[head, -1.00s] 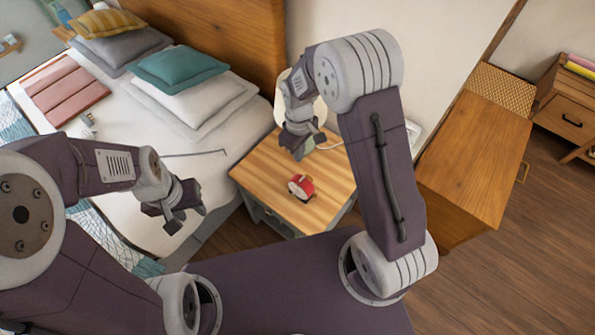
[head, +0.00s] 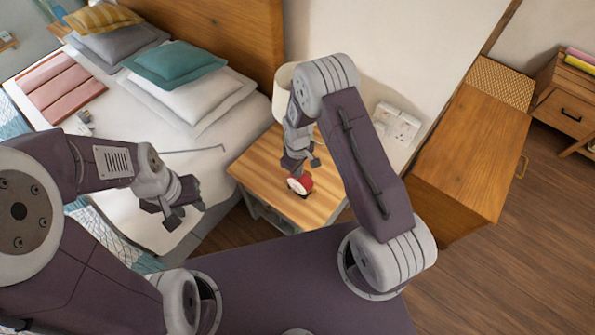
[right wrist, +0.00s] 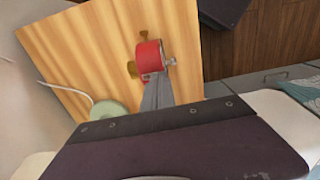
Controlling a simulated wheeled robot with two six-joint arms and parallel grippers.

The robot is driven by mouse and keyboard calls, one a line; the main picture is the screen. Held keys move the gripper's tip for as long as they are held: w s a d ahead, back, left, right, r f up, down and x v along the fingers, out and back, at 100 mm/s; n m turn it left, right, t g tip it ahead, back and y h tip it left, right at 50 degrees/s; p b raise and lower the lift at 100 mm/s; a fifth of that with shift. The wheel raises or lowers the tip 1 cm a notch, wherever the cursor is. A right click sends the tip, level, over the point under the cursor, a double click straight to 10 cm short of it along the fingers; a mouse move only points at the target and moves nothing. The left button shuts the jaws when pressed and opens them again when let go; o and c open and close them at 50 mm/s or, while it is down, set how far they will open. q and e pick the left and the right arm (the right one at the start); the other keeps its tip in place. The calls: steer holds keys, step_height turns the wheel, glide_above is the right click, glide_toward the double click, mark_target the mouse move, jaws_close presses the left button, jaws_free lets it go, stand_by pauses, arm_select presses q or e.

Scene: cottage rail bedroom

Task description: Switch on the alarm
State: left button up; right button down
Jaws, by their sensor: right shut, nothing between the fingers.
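The alarm clock (head: 305,181) is small and red with a pale face. It stands on the wooden nightstand (head: 318,207), and in the right wrist view its red body (right wrist: 149,56) has brass-coloured parts and a silver part at its side. My right gripper (head: 297,174) is shut and empty, pointing down at the clock and partly hiding it. In the right wrist view its grey fingers (right wrist: 157,92) end right at the clock's edge; I cannot tell whether they touch. My left gripper (head: 173,215) hangs over the bed's near edge, away from the clock; its jaw opening is unclear.
A lamp with a pale shade (head: 283,92) stands at the nightstand's back, partly behind my right arm. Its round green base (right wrist: 108,109) and a cable show in the right wrist view. The bed (head: 130,140) is left, a wooden cabinet (head: 470,150) right.

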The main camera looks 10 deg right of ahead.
steer(key=shift+f, duration=0.25)
steer(key=shift+f, duration=0.1)
steer(key=shift+a+f, duration=0.1)
steer(key=shift+f, duration=0.1)
steer(key=shift+s+r, duration=0.1)
steer(key=shift+w+d+r, duration=0.2)
steer(key=shift+w+d, duration=0.3)
steer(key=shift+d, duration=0.15)
